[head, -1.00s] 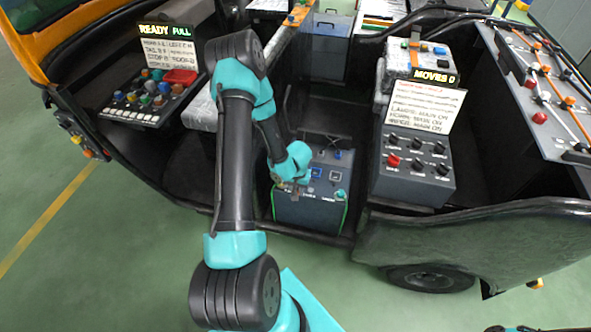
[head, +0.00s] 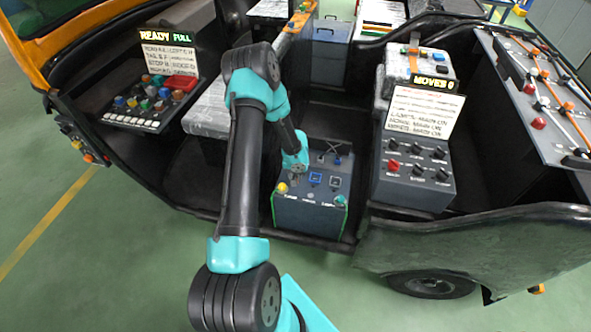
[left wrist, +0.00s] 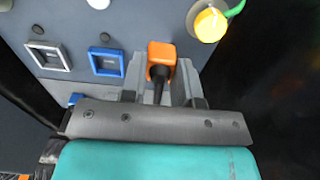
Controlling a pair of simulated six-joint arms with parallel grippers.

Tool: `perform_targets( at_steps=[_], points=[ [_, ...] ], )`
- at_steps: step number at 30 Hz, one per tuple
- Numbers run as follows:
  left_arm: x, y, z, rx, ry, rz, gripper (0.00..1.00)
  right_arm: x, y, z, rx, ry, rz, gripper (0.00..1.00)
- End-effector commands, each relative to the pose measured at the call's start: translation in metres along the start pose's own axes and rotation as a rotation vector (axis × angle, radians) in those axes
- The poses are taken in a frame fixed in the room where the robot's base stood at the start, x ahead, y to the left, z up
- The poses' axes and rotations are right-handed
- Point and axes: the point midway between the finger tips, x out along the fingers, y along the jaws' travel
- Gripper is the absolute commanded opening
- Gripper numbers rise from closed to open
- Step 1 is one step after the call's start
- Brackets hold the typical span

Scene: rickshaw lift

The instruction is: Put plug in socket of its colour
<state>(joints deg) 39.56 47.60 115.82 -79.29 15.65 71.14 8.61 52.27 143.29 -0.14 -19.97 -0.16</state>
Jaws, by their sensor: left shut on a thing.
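My left gripper (head: 295,172) is over the grey box (head: 308,213) on the vehicle floor. In the left wrist view my gripper (left wrist: 160,80) is shut on an orange plug (left wrist: 161,54) with a black boot, close to the box's panel. Its front end is hidden, so I cannot tell whether it touches the panel. The panel has a blue-framed socket (left wrist: 107,62), also in the head view (head: 315,179), and a grey-framed socket (left wrist: 48,56). A yellow knob or lamp (left wrist: 209,24) with a green cable is beside the plug. My right gripper is not in view.
A dark box with several knobs (head: 412,180) and a sign stands right of the grey box. A panel of coloured buttons (head: 140,106) is at the left. The vehicle's dark side (head: 460,240) rises at the right. Green floor (head: 130,235) is clear.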

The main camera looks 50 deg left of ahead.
Motion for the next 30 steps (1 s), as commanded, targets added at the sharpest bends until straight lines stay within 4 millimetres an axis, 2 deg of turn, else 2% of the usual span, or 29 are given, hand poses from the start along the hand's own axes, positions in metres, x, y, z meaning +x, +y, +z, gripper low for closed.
perform_targets(
  at_steps=[18, 30],
  points=[
    [0.006, -0.016, -0.056, 0.0, 0.002, 0.0, 0.02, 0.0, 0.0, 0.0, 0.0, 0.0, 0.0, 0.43],
    [0.006, -0.017, -0.059, 0.0, 0.0, 0.0, 0.02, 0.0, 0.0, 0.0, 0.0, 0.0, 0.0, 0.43]
  ],
)
